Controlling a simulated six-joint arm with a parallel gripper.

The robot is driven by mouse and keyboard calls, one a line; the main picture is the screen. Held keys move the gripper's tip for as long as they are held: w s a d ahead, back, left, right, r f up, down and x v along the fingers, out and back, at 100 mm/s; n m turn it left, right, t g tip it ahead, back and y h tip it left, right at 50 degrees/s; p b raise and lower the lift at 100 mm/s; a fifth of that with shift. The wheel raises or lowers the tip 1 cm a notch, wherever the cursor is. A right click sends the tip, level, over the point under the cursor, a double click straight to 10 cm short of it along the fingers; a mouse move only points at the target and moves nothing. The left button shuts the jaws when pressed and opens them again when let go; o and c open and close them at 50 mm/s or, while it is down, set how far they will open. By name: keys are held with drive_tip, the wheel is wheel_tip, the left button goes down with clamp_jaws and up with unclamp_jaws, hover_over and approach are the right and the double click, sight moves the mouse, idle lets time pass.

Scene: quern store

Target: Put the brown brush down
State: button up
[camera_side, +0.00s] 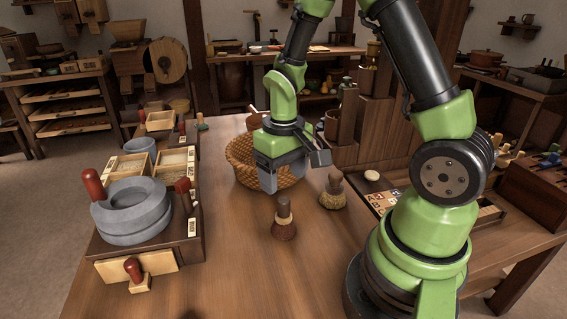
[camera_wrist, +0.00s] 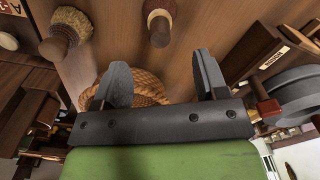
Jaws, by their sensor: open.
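The brown brush (camera_side: 284,229) stands upright on the wooden table, its dark reddish-brown bristles down and its handle with a pale band up. It also shows in the wrist view (camera_wrist: 159,32), beyond my fingers and apart from them. A second brush with tan bristles (camera_side: 332,199) stands to its right; it also shows in the wrist view (camera_wrist: 57,42). My gripper (camera_side: 293,169) is open and empty, above and behind the brown brush. Its two fingers show wide apart in the wrist view (camera_wrist: 163,80).
A woven basket (camera_side: 241,172) sits just behind my gripper. A tray of letter tiles (camera_side: 380,200) is at the right. The front middle of the table (camera_side: 225,280) is clear.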

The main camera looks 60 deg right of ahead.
drive_tip(key=shift+r, duration=0.95)
drive_tip(key=s+a+r+t+y, duration=0.1)
drive_tip(key=s+a+r+t, duration=0.2)
drive_tip(key=r, duration=0.5)
drive_tip(key=s+a+r+t+y, duration=0.1)
drive_tip(key=s+a+r+t, duration=0.3)
drive_tip(key=s+r, duration=0.3)
drive_tip(key=shift+a+r, duration=0.55)
drive_tip(key=shift+r, duration=0.4)
